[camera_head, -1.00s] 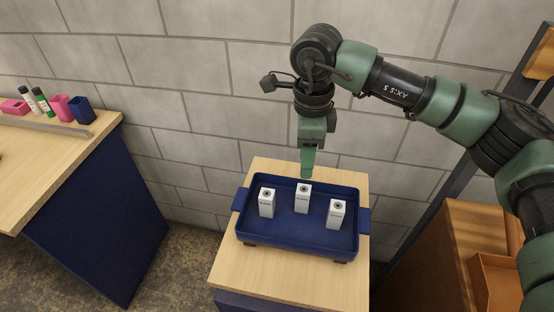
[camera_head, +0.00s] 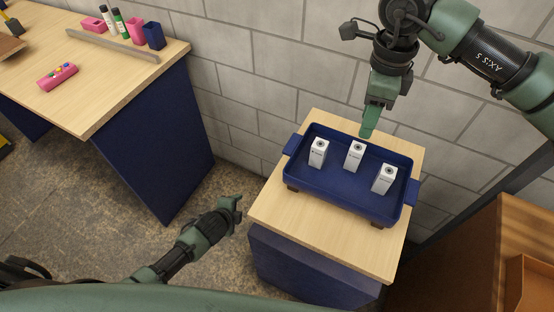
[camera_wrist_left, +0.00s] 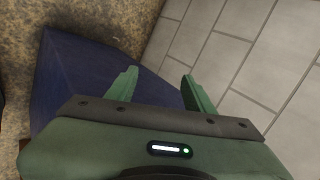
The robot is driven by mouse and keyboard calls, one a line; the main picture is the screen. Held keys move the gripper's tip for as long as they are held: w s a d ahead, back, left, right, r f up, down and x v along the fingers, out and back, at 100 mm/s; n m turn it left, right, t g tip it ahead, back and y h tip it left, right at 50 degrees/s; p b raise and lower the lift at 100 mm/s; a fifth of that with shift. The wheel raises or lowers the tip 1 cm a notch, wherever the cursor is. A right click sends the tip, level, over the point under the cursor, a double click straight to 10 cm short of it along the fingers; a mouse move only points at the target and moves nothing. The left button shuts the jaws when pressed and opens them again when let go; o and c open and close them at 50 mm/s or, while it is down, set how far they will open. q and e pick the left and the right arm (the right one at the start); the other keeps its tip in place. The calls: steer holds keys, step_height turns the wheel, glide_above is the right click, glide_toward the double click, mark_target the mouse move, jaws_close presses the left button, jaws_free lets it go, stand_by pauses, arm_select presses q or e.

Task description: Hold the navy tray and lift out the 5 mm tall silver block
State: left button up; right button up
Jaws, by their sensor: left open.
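The navy tray (camera_head: 343,200) rests on a small wooden-topped stand, with a handle at each end. Three upright silver-white blocks stand in it: a left block (camera_head: 318,153), a middle block (camera_head: 354,156) and a right block (camera_head: 384,180). Their labels are too small to read. My right gripper (camera_head: 367,132) points down just above and behind the middle block; its fingers look like one green shape. My left gripper (camera_head: 236,207) is low, left of the stand and apart from the tray. In the left wrist view it is open and empty (camera_wrist_left: 160,82).
The stand's wooden top (camera_head: 290,211) has bare room in front of the tray. A block wall (camera_head: 275,50) stands close behind, and an orange-brown cabinet (camera_head: 470,260) at right.

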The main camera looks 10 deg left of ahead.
mark_target(291, 147)
arm_select(q)
steer(key=w+d+r+m+t+h, duration=0.1)
steer(key=w+d+r+m+t, duration=0.2)
steer(key=r, duration=0.6)
steer(key=w+d+r+m+h, duration=0.1)
steer(key=w+d+r+m, duration=0.15)
steer(key=r+m, duration=0.55)
steer(key=w+d+r+m+t+h, duration=0.15)
steer(key=d+r, duration=0.25)
steer(key=r, duration=0.7)
steer(key=s+d+r+m, duration=0.5)
steer(key=s+r+m, duration=0.1)
steer(key=s+m, duration=0.35)
steer(key=x, duration=0.7)
steer(key=shift+w+a+f, duration=0.1)
steer(key=shift+w+f, duration=0.05)
steer(key=shift+w, duration=0.2)
